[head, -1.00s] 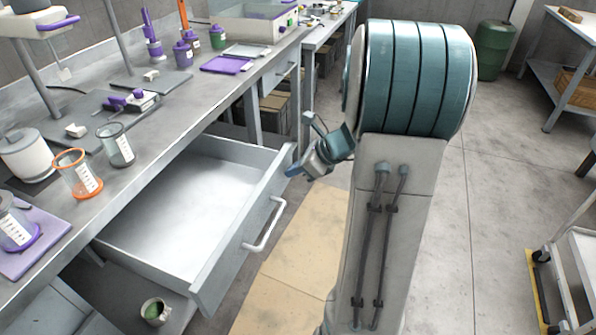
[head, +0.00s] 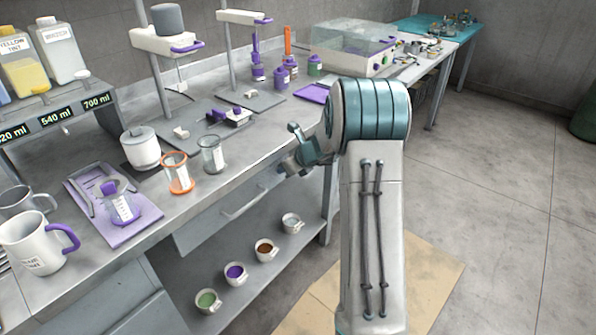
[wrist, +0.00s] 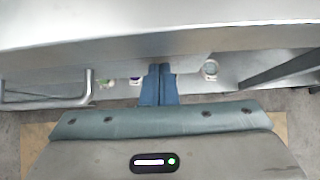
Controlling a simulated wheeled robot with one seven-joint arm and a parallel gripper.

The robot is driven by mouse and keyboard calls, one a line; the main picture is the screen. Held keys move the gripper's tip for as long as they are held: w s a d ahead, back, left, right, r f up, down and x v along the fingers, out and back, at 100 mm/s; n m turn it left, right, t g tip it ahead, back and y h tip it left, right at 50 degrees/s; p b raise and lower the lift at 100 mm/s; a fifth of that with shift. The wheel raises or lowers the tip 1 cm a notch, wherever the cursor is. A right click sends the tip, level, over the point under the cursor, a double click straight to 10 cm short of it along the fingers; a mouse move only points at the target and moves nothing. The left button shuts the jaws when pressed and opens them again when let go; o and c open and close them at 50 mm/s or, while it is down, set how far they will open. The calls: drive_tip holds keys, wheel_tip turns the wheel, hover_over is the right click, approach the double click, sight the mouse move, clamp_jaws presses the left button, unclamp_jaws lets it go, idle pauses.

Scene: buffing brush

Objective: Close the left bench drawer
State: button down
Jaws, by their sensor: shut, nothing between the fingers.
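The left bench drawer (head: 205,222) is under the grey workbench in the head view. Its front looks flush or nearly flush with the bench, and its inside does not show. Its bar handle (head: 245,204) faces outward; a bar handle (wrist: 88,90) also shows at the left in the wrist view. My gripper (head: 286,168) is at the bench's front edge, near the drawer front's right end. In the wrist view its blue fingers (wrist: 158,82) are together and empty, to the right of the handle. Whether they touch the drawer front is unclear.
The benchtop (head: 235,175) carries a glass beaker (head: 213,154), an orange-rimmed beaker (head: 177,173) and a white mug (head: 38,244) near its front. Several small cups, one with purple contents (head: 235,272), stand on the lower shelf. Floor to the right is clear.

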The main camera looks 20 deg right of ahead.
drive_tip(key=shift+w+a+r, duration=0.1)
drive_tip(key=shift+w+a, duration=0.15)
drive_tip(key=shift+w, duration=0.1)
drive_tip(key=shift+a+r, duration=0.1)
drive_tip(key=shift+a, duration=0.05)
